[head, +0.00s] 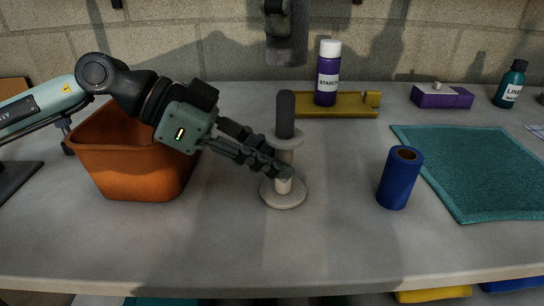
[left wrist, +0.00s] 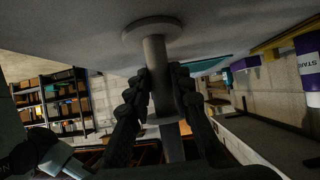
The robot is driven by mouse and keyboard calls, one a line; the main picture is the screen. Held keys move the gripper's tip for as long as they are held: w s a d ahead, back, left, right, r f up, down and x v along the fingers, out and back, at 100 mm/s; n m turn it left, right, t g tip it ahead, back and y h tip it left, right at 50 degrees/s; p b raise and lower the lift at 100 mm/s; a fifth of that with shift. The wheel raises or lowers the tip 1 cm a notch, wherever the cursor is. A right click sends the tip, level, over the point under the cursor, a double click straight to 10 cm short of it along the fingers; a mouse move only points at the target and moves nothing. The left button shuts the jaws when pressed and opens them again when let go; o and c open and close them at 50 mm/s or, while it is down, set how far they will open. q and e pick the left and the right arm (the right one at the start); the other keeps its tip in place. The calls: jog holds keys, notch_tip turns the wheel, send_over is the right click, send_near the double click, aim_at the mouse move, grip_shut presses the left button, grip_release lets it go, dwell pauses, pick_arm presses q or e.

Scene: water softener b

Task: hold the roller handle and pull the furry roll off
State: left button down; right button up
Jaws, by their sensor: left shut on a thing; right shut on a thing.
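The roller handle (head: 285,112) stands upright on the bench, with a dark rounded upper part, a pale collar and a pale post on a round base. My left gripper (head: 284,176) comes from the left and is shut on the pale post between collar and base. In the left wrist view the post (left wrist: 155,50) stands between the fingers (left wrist: 160,92). At the top of the head view my right gripper (head: 276,6) is shut on a dark grey furry roll (head: 288,45), hanging above and apart from the handle. The right gripper is mostly cut off by the frame.
An orange bin (head: 130,170) stands at the left under my left arm. A purple starch bottle (head: 328,75) stands by a yellow tray (head: 350,104) behind. A blue roll (head: 400,178) and teal mat (head: 480,170) are at the right. The front of the bench is clear.

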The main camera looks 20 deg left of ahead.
jog(key=shift+r, duration=0.1)
pick_arm(q)
jog(key=c, duration=1.3)
grip_release()
pick_arm(e)
jog(key=w+d+r, duration=0.1)
jog(key=d+r, duration=0.4)
jog(key=r, duration=0.1)
jog(key=shift+w+d, duration=0.35)
jog(key=shift+d, duration=0.05)
pick_arm(q)
jog(key=v, duration=1.2)
